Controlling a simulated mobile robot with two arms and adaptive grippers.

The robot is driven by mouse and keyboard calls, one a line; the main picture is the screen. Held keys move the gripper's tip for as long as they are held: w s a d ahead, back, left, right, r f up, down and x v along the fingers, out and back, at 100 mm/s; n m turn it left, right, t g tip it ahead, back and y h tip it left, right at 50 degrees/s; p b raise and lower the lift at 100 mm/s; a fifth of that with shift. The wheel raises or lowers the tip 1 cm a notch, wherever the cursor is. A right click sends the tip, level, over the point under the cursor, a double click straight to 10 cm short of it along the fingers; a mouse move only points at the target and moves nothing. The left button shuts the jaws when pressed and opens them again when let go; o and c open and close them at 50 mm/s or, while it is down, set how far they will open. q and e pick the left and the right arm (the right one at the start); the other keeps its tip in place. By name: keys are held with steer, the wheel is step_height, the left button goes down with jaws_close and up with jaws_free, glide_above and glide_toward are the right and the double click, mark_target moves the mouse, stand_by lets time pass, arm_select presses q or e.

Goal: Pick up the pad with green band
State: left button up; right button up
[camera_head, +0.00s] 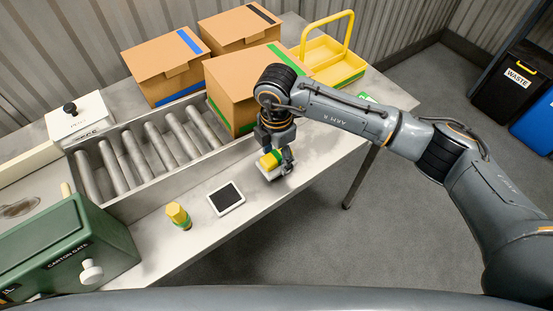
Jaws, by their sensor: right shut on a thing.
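The pad with the green band (270,161) is a small yellow block near the table's front edge, in the middle of the head view. My right gripper (276,165) reaches down over it from above and is shut on it. The fingers hide part of the pad. A pale grey flat piece shows just under the pad; I cannot tell whether the pad touches it. My left gripper is not in view.
Cardboard boxes (166,66), a roller conveyor (138,155) and a yellow caddy (331,62) lie behind. A green machine (70,250) stands at left.

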steer(key=s+a+r+b, duration=0.4)
steer(key=s+r, duration=0.6)
steer(key=s, duration=0.3)
steer(key=shift+s+r, duration=0.25)
steer(key=shift+r, duration=0.1)
steer(key=o, duration=0.6)
steer(key=c, duration=0.5)
